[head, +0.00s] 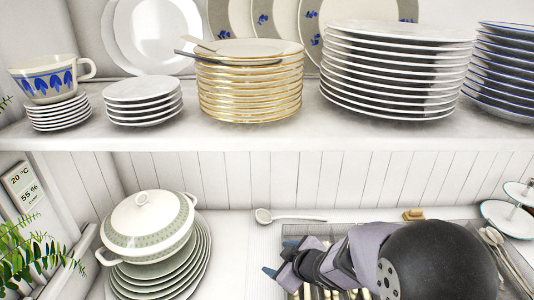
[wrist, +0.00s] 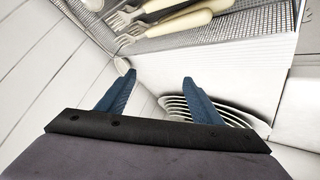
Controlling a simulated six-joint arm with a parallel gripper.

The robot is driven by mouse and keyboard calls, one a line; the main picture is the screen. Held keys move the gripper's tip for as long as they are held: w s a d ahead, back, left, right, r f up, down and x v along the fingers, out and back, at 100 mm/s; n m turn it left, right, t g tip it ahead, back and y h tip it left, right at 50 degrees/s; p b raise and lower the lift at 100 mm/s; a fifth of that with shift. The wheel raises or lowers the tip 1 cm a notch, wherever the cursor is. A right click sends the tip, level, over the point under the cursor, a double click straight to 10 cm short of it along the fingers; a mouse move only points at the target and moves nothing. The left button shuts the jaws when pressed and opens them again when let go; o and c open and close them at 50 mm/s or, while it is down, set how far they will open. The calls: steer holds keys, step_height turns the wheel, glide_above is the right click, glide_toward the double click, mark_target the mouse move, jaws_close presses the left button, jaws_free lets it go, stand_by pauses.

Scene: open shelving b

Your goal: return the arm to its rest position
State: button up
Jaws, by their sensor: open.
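My arm reaches in from the lower right of the head view, over the cutlery tray and the lower shelf. My gripper (head: 281,272) has two blue fingers and points left, toward the tureen side. In the wrist view my gripper (wrist: 158,90) is open, its blue fingers spread wide with nothing between them. Beyond the fingers lie bare white shelf and, behind the right finger, a stack of plates (wrist: 232,115). My arm hides much of the tray in the head view.
A lidded tureen (head: 148,226) stands on stacked plates at lower left. A ladle (head: 290,216) lies behind my gripper. The wire cutlery tray (wrist: 200,32) is close by. The upper shelf (head: 270,137) holds plate stacks above. A tiered stand (head: 508,216) is at right.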

steer(key=s+d+m+h, duration=0.1)
steer(key=d, duration=0.1)
steer(key=d+m+h, duration=0.1)
steer(key=d, duration=0.2)
steer(key=s+d+r+m+g+h+p, duration=0.1)
steer(key=d, duration=0.2)
steer(key=shift+s+m+h, duration=0.3)
steer(key=shift+s+m, duration=0.05)
steer(key=shift+m, duration=0.05)
steer(key=s+d+m, duration=0.1)
steer(key=s, duration=0.1)
steer(key=s+d+m+g+h, duration=0.1)
steer(key=s+d+m+g+p, duration=0.1)
steer(key=s+d, duration=0.1)
steer(key=shift+s+d+h, duration=0.1)
steer(key=shift+s+h, duration=0.2)
steer(key=s+r+m+g+p, duration=0.1)
steer(key=s+m+g, duration=0.3)
steer(key=s, duration=0.9)
steer(key=shift+s+a+g+y+p, duration=0.2)
steer(key=shift+a+g+y+p, duration=0.15)
steer(key=shift+g, duration=0.25)
